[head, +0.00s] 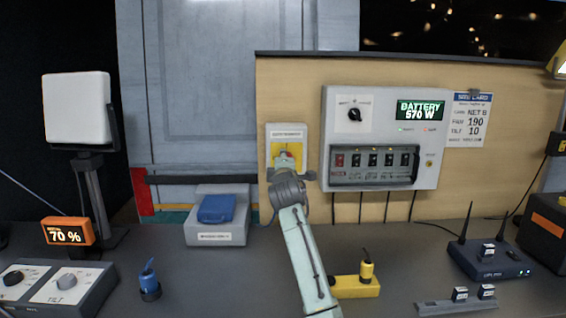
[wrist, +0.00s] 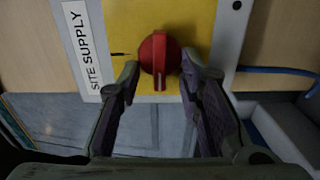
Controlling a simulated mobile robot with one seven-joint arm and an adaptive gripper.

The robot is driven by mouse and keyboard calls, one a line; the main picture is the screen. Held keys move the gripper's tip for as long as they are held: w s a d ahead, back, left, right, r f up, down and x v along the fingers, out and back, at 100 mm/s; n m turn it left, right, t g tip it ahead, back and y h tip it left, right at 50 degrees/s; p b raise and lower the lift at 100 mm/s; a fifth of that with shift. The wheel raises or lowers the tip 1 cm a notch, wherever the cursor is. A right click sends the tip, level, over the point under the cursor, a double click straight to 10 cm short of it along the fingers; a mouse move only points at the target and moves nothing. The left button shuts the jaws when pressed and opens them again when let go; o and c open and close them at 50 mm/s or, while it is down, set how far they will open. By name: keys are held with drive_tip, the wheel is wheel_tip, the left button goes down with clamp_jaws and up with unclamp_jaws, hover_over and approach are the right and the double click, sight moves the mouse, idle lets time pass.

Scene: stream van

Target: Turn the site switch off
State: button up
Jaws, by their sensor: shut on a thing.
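The site switch is a red rotary knob (wrist: 160,62) on a yellow plate (wrist: 190,22), set in a grey box labelled SITE SUPPLY (wrist: 78,45) in the wrist view. The knob's grip bar points down in that picture. A small dark mark on the plate lies left of the knob. In the head view the switch box (head: 286,130) is on the wooden panel, with the knob mostly hidden behind my gripper (head: 287,175). My gripper (wrist: 160,78) is shut on the red knob, one finger on each side of it.
A power panel (head: 380,100) with a display reading BATTERY 570 W hangs to the right. A blue-topped grey box (head: 215,235) stands left of my arm. A yellow block (head: 352,288) with an upright plug is close to my arm's right side.

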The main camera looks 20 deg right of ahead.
idle(0.4)
drive_tip(key=o, duration=1.1)
drive_tip(key=v, duration=1.2)
